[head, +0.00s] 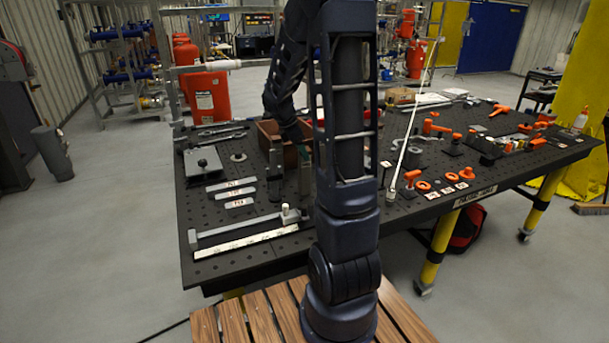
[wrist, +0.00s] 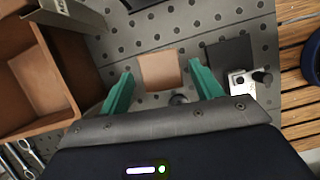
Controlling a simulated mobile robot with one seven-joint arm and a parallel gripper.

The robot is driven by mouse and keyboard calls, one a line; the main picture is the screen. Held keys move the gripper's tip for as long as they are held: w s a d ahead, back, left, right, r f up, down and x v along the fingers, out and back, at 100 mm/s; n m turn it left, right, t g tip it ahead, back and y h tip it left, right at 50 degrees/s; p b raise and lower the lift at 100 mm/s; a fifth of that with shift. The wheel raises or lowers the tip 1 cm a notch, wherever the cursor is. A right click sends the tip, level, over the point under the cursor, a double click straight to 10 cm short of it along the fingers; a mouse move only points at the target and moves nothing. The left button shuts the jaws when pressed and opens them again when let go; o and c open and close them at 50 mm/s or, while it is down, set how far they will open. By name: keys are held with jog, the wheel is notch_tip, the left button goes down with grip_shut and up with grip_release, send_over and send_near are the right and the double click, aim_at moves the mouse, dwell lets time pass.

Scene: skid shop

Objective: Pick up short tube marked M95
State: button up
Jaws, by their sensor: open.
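Three short, light grey pieces with white labels lie side by side on the left of the dark perforated table in the head view: a back one (head: 231,184), a middle one (head: 234,192) and a front one (head: 238,203). The label print is too small to tell which is M95. My gripper (wrist: 160,72) is open and empty, its green fingers apart above the table in the wrist view. A tan square patch (wrist: 159,70) shows between the fingers. In the head view my arm partly hides the gripper, near the brown box.
The brown open box (wrist: 62,85) stands close left of my gripper. A dark plate with a white block (wrist: 242,84) is close on the right. A long grey bar (head: 240,230) lies near the table's front edge. Orange parts (head: 424,186) crowd the right side.

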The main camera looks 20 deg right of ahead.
send_over(304, 173)
jog(key=w+d, duration=0.2)
jog(key=shift+s+a+f, duration=0.1)
jog(key=shift+a+f, duration=0.05)
jog(key=shift+f, duration=1.95)
grip_shut()
